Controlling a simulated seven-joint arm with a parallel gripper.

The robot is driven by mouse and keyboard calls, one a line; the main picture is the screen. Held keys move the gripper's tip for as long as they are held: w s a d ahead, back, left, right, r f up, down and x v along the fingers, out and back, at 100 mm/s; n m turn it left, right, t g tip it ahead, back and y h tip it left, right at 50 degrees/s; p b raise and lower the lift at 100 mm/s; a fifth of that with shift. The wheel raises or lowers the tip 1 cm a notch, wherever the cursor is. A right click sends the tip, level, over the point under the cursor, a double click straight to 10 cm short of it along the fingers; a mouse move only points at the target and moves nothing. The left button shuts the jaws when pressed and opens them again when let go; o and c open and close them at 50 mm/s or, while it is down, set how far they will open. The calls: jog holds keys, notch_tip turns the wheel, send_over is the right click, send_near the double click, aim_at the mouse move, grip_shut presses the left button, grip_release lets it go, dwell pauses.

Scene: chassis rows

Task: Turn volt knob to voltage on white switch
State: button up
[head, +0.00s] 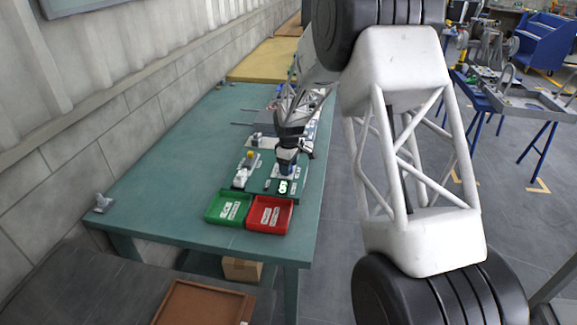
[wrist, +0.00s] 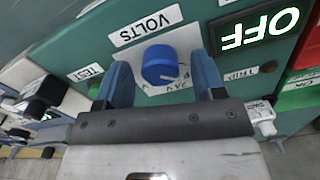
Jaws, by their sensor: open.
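The blue volt knob (wrist: 160,65) sits on a pale plate under a white VOLTS label (wrist: 146,25) in the wrist view. A white pointer line on its face points toward the right side of the picture. Small lettering beside it is partly covered. My gripper (wrist: 159,63) is open, with one blue finger on each side of the knob; contact cannot be told. In the head view my gripper (head: 287,160) is over the board, hiding the knob. A small white block with a label (wrist: 263,112) is at right in the wrist view; I cannot tell if it is the white switch.
A lit OFF display (wrist: 260,28) is right of the knob, above a TRIP label (wrist: 238,75). A TEST label (wrist: 86,72) is at left. A green tray (head: 228,208) and a red tray (head: 270,214) stand at the table's near end. The teal table's left side (head: 165,165) is clear.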

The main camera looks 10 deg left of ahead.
jog(key=shift+c, duration=0.2)
jog(key=c, duration=0.9)
jog(key=shift+m, duration=0.4)
jog(key=m, duration=0.9)
jog(key=o, duration=0.9)
